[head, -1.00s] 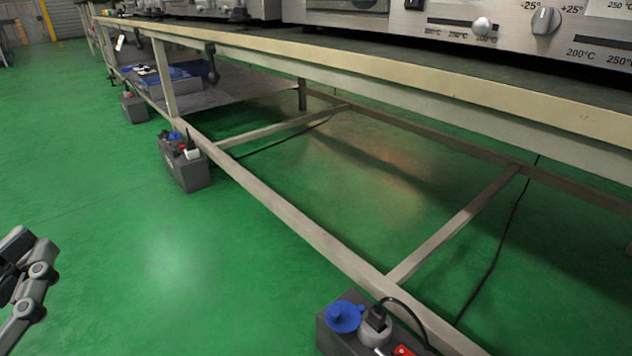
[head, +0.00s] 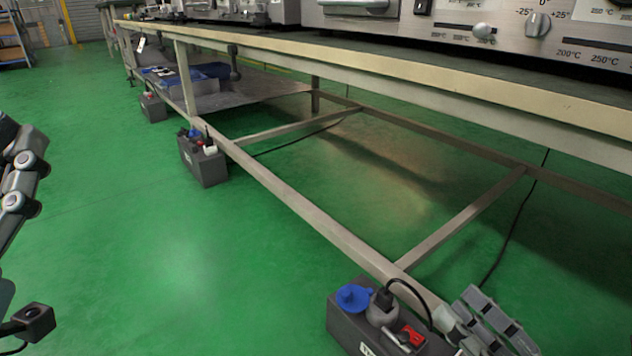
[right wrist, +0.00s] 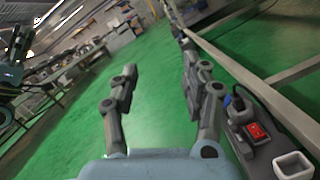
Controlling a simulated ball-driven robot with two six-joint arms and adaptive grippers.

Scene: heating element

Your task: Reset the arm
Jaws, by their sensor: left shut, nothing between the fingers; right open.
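My left gripper (head: 22,182) is at the left edge of the head view, partly cut off, with grey jointed finger links raised over the floor. It is shut with nothing in it. My right gripper (head: 488,322) is at the bottom right of the head view, close to a dark socket box (head: 345,325); whether they touch cannot be told. In the right wrist view, the right gripper (right wrist: 158,95) has its two fingers wide apart with only green floor showing between them. The socket box's red switch (right wrist: 257,130) lies to the right of the fingers.
A long workbench (head: 420,75) runs along the right with metal appliances on top. Its lower beam (head: 300,210) sits near my right gripper. A second socket box (head: 205,165) and a blue tray (head: 185,80) are farther back. The green floor (head: 130,240) at left is clear.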

